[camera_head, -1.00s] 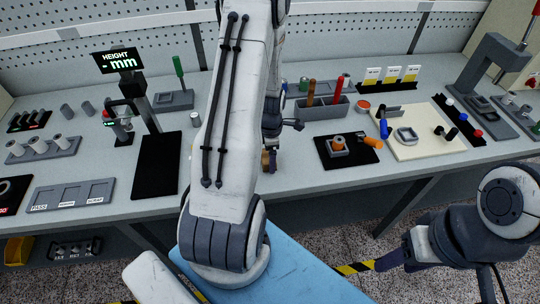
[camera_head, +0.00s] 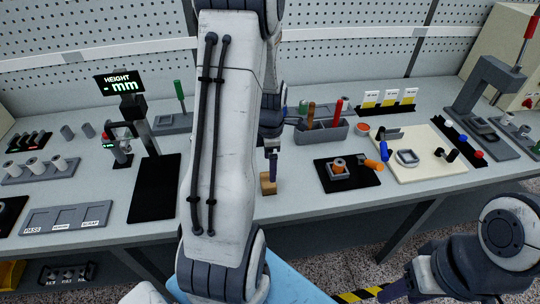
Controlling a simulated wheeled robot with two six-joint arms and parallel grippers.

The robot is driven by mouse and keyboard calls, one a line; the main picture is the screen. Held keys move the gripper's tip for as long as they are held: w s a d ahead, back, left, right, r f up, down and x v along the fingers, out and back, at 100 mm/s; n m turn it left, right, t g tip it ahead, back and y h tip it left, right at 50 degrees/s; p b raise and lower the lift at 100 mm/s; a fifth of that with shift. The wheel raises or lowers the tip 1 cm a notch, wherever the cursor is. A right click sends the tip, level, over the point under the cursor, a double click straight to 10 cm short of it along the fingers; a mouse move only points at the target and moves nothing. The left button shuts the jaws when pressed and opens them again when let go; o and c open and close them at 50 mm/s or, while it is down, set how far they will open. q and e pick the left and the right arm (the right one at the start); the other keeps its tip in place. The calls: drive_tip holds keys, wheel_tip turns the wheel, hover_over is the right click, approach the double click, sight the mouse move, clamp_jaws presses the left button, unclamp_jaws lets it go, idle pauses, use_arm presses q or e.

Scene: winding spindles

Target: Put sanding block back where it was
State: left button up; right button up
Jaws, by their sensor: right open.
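A small tan wooden block (camera_head: 268,184), which looks like the sanding block, stands on the grey bench near its front edge, just right of my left forearm. My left gripper (camera_head: 272,164) points down at it; one dark finger shows just above and partly in front of the block, and the rest is hidden behind the arm. I cannot tell whether it touches the block or how wide its jaws are. My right gripper (camera_head: 396,290) is low at the lower right, in front of the bench, open and empty.
A black mat (camera_head: 150,195) lies left of my arm. A black tray (camera_head: 335,184) with orange-handled parts and a cream board (camera_head: 440,165) lie to the right. A grey caddy (camera_head: 322,134) stands behind. Bare bench surrounds the block.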

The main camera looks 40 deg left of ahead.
use_arm(q)
drive_tip(key=s+d+r+m, duration=0.2)
drive_tip(key=d+r+m, duration=0.3)
drive_tip(key=d+m, duration=0.5)
drive_tip(key=s+d+r+m, duration=0.2)
drive_tip(key=d+r+m, duration=0.3)
drive_tip(key=d+m, duration=0.45)
drive_tip(key=s+d+r+m+h, duration=0.1)
drive_tip(key=s+d+r+m, duration=0.1)
drive_tip(key=s+d+m, duration=0.9)
drive_tip(key=s+m, duration=0.1)
drive_tip(key=m, duration=0.3)
drive_tip(key=shift+s+r+m, duration=0.25)
drive_tip(key=shift+s+m, duration=0.05)
drive_tip(key=shift+m, duration=0.05)
drive_tip(key=shift+d, duration=0.1)
drive_tip(key=shift+c, duration=0.3)
